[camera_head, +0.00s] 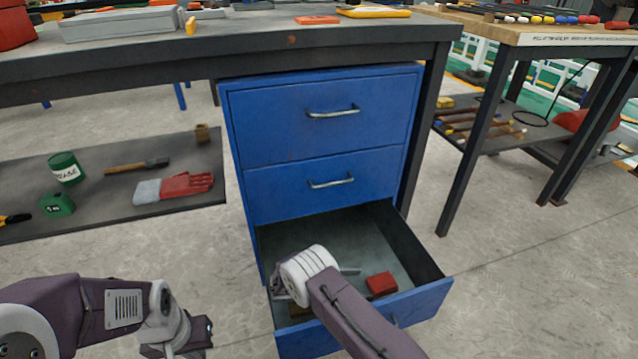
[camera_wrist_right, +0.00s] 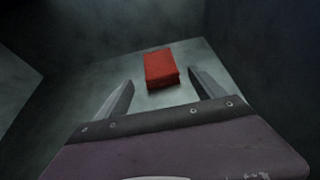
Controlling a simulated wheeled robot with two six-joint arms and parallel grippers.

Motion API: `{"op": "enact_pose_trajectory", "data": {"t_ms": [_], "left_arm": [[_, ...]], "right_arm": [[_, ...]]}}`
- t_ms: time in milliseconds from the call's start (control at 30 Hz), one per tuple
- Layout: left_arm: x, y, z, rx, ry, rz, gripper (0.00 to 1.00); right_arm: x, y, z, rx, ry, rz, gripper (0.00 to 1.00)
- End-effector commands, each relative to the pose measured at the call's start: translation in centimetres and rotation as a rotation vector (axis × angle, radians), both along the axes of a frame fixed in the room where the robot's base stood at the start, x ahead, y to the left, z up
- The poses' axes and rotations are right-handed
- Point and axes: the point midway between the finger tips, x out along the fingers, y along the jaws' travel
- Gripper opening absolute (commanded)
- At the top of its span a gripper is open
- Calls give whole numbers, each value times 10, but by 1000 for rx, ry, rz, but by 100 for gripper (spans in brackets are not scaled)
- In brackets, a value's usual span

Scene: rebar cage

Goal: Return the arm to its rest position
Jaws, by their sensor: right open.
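My right arm reaches into the open bottom drawer (camera_head: 418,257) of the blue cabinet. My right gripper (camera_wrist_right: 162,86) is open and empty in the right wrist view, its two fingers spread apart. A red block (camera_head: 381,284) lies on the drawer floor, to the right of my right wrist in the head view. In the right wrist view the red block (camera_wrist_right: 161,68) lies ahead of the gap between the fingertips, not held. My left gripper (camera_head: 190,343) is low at the bottom left, outside the drawer; its fingers are not clear.
The upper two drawers of the blue cabinet (camera_head: 322,118) are shut. The workbench top (camera_head: 250,42) overhangs it. A low shelf (camera_head: 100,196) at left carries a green can, tape measure, hammer and red glove. Another table (camera_head: 560,38) stands at right. Floor between is clear.

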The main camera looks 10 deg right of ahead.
Motion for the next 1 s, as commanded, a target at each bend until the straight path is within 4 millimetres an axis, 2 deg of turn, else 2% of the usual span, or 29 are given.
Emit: {"op": "enact_pose_trajectory", "data": {"t_ms": [67,167,267,300,333,400,500,533,633,800,900,1000], "left_arm": [[0,0,4,0,0,0,0],[0,0,24,0,0,0,0],[0,0,55,0,0,0,0],[0,0,69,0,0,0,0],[0,0,80,0,0,0,0],[0,0,105,0,0,0,0],[0,0,134,0,0,0,0],[0,0,141,0,0,0,0],[0,0,160,0,0,0,0],[0,0,183,0,0,0,0],[0,0,190,0,0,0,0],[0,0,185,0,0,0,0]], "right_arm": [[0,-2,5,0,0,-4,78],[12,-8,42,20,-47,-34,78],[37,-19,125,62,-157,-87,78],[38,-28,165,82,-194,-127,78],[35,-36,195,103,-217,-164,78],[16,-49,256,185,-269,-265,78],[-24,-56,315,343,-353,-426,78],[-37,-55,327,393,-380,-472,78],[-77,-44,355,551,-474,-625,78],[-134,-10,377,786,-635,-886,78],[-163,17,374,907,-738,-1064,78],[-188,47,350,986,-828,-1280,78]]}}
